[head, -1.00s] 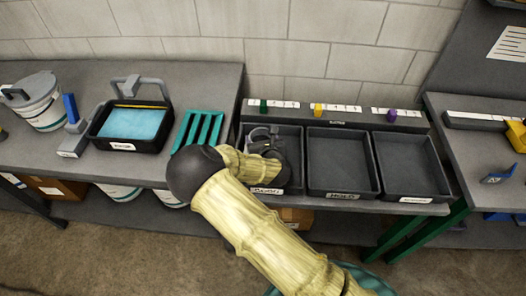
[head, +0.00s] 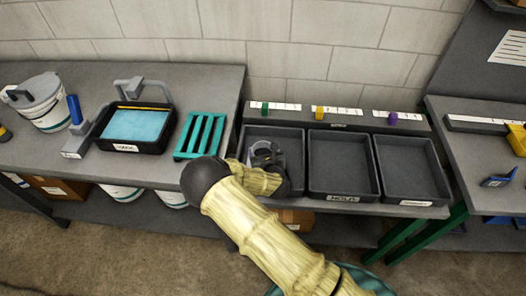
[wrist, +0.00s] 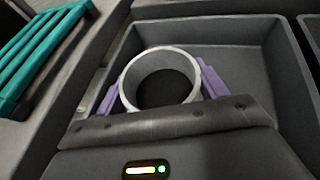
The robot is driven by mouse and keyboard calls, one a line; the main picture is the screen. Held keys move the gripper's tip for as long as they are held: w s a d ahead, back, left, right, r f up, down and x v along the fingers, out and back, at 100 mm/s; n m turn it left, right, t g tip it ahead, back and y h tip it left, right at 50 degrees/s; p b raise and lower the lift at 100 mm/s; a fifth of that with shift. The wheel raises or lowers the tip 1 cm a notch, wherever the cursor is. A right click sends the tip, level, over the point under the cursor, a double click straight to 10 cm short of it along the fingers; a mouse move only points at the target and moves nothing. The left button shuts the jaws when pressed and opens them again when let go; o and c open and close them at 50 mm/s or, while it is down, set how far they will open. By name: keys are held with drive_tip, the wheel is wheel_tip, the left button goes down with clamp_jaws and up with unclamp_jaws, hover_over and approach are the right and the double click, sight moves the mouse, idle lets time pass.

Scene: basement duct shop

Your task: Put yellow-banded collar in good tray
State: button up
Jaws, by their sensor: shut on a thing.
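A light grey ring-shaped collar (wrist: 126,88) sits between the purple finger pads of my gripper (wrist: 160,86) in the wrist view. Its opening faces up, and no yellow band shows on the part I see. My gripper is shut on it, over the left-hand tray (wrist: 225,32). I cannot tell whether the collar touches the tray floor. In the head view my gripper (head: 265,154) is over the front of that tray (head: 285,131), and my arm covers the tray's front label. The collar cannot be made out there.
A tray labelled HOLD (head: 343,191) and another empty tray (head: 411,193) stand to the right. A green slatted rack (head: 200,136) lies just left of the left-hand tray. Further left is a black tub (head: 125,146) with a blue pad. Colored markers stand behind the trays.

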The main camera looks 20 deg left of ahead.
drive_tip(key=shift+f, duration=0.2)
drive_tip(key=o, duration=1.1)
drive_tip(key=shift+r, duration=0.1)
drive_tip(key=shift+r, duration=0.2)
drive_tip(key=shift+s+d, duration=0.15)
drive_tip(key=shift+s, duration=0.1)
drive_tip(key=b+v, duration=0.2)
drive_tip(key=v, duration=0.9)
drive_tip(key=shift+s+d+r, duration=0.1)
drive_tip(key=shift+s, duration=0.1)
